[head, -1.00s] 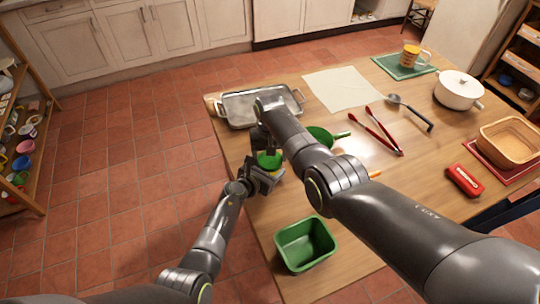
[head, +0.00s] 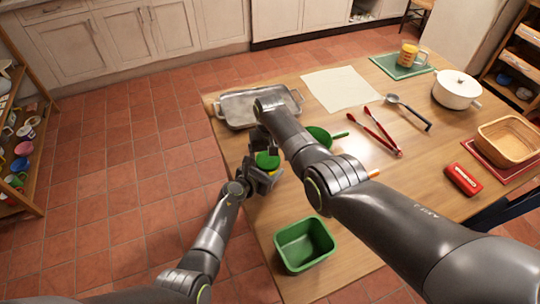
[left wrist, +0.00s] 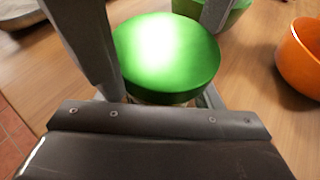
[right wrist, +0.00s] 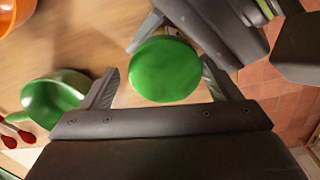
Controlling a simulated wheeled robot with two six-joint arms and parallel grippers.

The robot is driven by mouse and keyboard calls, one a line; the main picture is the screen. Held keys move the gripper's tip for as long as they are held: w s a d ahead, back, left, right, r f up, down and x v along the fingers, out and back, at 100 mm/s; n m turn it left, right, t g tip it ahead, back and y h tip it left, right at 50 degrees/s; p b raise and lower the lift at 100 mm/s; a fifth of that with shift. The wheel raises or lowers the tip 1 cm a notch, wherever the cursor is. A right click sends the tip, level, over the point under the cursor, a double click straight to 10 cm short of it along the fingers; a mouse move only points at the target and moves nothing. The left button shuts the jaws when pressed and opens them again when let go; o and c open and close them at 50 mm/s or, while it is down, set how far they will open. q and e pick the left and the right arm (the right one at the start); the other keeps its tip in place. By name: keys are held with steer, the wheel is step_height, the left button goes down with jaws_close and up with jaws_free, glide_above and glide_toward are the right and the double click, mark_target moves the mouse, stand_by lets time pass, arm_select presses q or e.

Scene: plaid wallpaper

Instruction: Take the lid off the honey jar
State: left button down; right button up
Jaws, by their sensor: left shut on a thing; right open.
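The honey jar has a round green lid (head: 267,161), on top of it. Most of the jar body is hidden; a strip of it shows under the lid in the left wrist view (left wrist: 165,98). My left gripper (head: 264,177) is shut around the jar just below the lid. In the left wrist view its fingers pass on either side of the jar. My right gripper (right wrist: 160,84) is open above the lid, which lies between its fingertips in the right wrist view, with gaps on both sides.
A green bin (head: 304,245) stands near the table's front edge. A green pan (head: 320,136), a metal tray (head: 240,105) and red tongs (head: 380,132) lie beyond the jar. An orange bowl (left wrist: 302,55) is mostly hidden behind my right arm in the head view.

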mark_target(268, 160)
arm_select(q)
steer(key=shift+s+d, duration=0.1)
steer(key=shift+d, duration=0.15)
arm_select(e)
steer(key=shift+s+a, duration=0.1)
steer(key=shift+a, duration=0.25)
step_height(268, 160, up, 4)
arm_select(q)
steer(key=shift+a, duration=0.1)
arm_select(e)
steer(key=shift+d+r, duration=0.1)
steer(key=shift+r, duration=0.25)
steer(key=shift+c, duration=0.3)
steer(key=r+m, duration=0.1)
steer(key=m, duration=0.2)
steer(key=shift+d+r, duration=0.1)
steer(key=shift+r, duration=0.3)
steer(key=m, duration=0.1)
steer(key=r+m, duration=0.1)
steer(key=m, duration=0.1)
steer(key=shift+r+m, duration=0.15)
steer(key=shift+m, duration=0.15)
steer(key=shift+f, duration=3.9)
steer(key=shift+d, duration=0.1)
steer(key=c, duration=1)
arm_select(q)
steer(key=shift+a, duration=0.15)
arm_select(e)
steer(key=n, duration=0.6)
steer(key=shift+d, duration=0.1)
